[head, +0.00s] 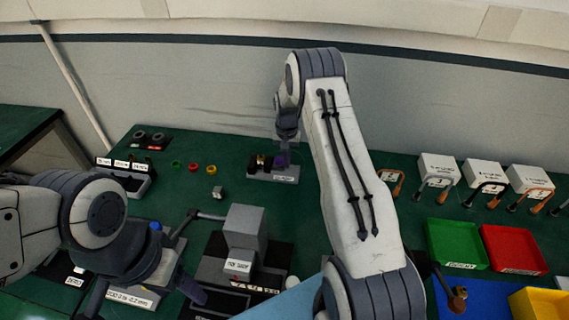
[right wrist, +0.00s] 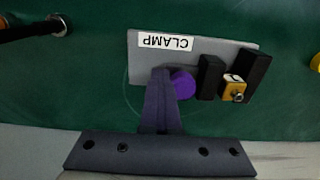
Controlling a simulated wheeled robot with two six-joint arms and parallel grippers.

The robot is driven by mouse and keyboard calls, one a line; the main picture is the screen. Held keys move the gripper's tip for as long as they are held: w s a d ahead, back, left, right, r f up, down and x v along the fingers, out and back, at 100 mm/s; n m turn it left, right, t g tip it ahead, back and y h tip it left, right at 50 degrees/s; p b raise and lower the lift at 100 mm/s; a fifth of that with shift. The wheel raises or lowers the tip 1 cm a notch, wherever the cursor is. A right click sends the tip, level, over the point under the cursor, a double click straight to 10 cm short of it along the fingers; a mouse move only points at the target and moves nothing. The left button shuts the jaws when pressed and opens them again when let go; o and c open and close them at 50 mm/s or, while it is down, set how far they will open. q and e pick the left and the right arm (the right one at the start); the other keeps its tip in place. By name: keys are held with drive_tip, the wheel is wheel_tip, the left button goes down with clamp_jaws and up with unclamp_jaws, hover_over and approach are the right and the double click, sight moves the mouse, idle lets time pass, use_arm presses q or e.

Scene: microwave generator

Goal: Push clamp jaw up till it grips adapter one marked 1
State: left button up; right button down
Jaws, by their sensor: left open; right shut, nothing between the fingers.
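The clamp (right wrist: 140,75) is a grey plate with two dark jaw blocks; it also shows in the head view (head: 285,180). A yellow adapter (right wrist: 234,89) sits between the near jaw (right wrist: 211,77) and the far block (right wrist: 254,72). Its top mark is too small to read surely. A purple round pad (right wrist: 184,84) is beside the near jaw. My right gripper (right wrist: 160,72) is shut and empty, its tip over the plate beside the pad; contact is unclear. It also shows in the head view (head: 284,150). My left gripper (head: 145,294) is open at the lower left.
A grey machine block (head: 245,232) stands front centre. Several coloured rings (head: 195,168) and a small grey cube (head: 217,192) lie left of the clamp. Green (head: 456,243) and red (head: 514,250) trays are at right, with several white boxes (head: 437,168) behind. Open green table surrounds the clamp.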

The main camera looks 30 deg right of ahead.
idle(0.3)
drive_tip(key=shift+s+d, duration=0.25)
drive_tip(key=shift+d, duration=0.15)
wheel_tip(320, 180, up, 8)
drive_tip(key=p, duration=0.5)
idle(0.6)
drive_tip(key=s+a+r+n+b, duration=0.1)
drive_tip(key=s+a+r+n, duration=0.35)
drive_tip(key=a, duration=0.65)
drive_tip(key=s+a+r+n+b, duration=0.1)
drive_tip(key=s+a+r+n, duration=0.1)
drive_tip(key=s+a+r, duration=0.55)
drive_tip(key=s+a+r+n, duration=0.1)
drive_tip(key=s+a+n, duration=0.1)
drive_tip(key=s, duration=0.6)
drive_tip(key=s+a+r+n+b, duration=0.1)
drive_tip(key=s+a+n, duration=0.2)
drive_tip(key=s+a, duration=0.2)
drive_tip(key=s+a+r+n+y, duration=0.1)
drive_tip(key=s+a+n, duration=0.2)
drive_tip(key=s, duration=0.7)
drive_tip(key=shift+s+a, duration=0.2)
drive_tip(key=shift+s, duration=0.2)
